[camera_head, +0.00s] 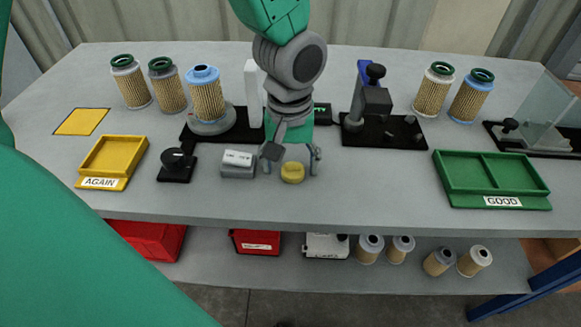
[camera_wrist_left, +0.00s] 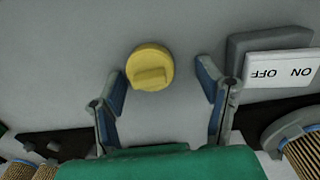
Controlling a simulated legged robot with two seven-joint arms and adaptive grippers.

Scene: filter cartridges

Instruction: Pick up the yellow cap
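The yellow cap (camera_head: 292,172) is a small round disc with a raised grip bar, lying on the grey table near its front edge. It also shows in the left wrist view (camera_wrist_left: 150,67), just beyond and between the fingertips. My left gripper (camera_head: 298,160) hangs over the table at the cap. My right gripper is not in view.
An ON/OFF switch box (camera_head: 238,164) sits close left of the cap. A black knob fixture (camera_head: 176,165) and yellow AGAIN tray (camera_head: 112,160) lie farther left. A green GOOD tray (camera_head: 490,178) is at right. Filters and stands line the back.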

